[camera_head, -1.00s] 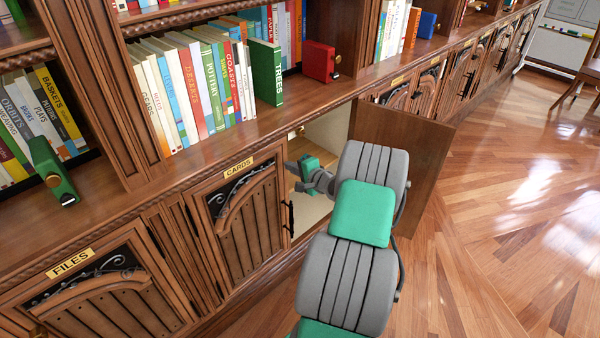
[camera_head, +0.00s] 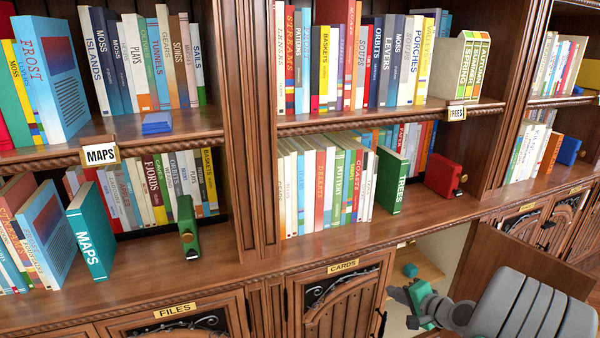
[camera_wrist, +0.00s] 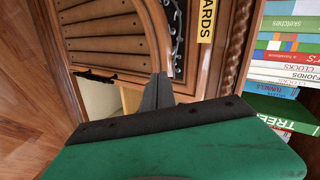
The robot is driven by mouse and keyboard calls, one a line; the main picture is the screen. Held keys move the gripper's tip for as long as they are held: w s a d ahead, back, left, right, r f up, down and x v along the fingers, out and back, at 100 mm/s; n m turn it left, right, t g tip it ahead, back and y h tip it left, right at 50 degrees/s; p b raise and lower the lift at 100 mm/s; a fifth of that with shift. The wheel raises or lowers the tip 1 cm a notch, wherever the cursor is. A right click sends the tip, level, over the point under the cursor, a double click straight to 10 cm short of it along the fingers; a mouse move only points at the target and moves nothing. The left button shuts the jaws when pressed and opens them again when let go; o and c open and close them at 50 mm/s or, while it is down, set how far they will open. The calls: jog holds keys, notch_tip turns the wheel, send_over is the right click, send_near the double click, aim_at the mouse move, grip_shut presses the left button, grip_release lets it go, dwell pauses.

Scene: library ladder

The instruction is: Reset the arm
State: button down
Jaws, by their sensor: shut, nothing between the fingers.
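My gripper (camera_head: 396,293) is at the lower right of the head view, in front of the open cupboard beside the CARDS door (camera_head: 342,295). In the wrist view its two dark fingers (camera_wrist: 157,92) are together and empty. My grey and green arm reaches in from the lower right corner. The open cupboard door (camera_head: 520,262) stands behind and to the right of my arm.
A small teal object (camera_head: 410,270) sits inside the cupboard. The shelf above the cupboards holds rows of books, a green TREES book (camera_head: 391,181), a red box (camera_head: 444,175), a green box (camera_head: 188,228) and a teal MAPS book (camera_head: 90,240).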

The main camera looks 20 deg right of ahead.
jog(key=s+a+r+n+g+p, duration=0.1)
jog(key=a+r+n+g+p, duration=0.2)
jog(key=a+r+n, duration=0.5)
jog(key=a+r+n+g+p, duration=0.25)
jog(key=a+r+p, duration=0.2)
jog(key=a, duration=0.85)
jog(key=s+a+r+n+g+p, duration=0.1)
jog(key=s+a+r+n+p, duration=0.1)
jog(key=s+a+r, duration=0.2)
jog(key=s+a+r+n+g+h+p, duration=0.1)
jog(key=s+a+r, duration=0.3)
jog(key=s, duration=0.5)
jog(key=shift+a+r+n+g+p, duration=0.2)
jog(key=shift+r+n+g+p, duration=0.2)
jog(key=shift+n+g, duration=0.3)
jog(key=shift+a, duration=0.1)
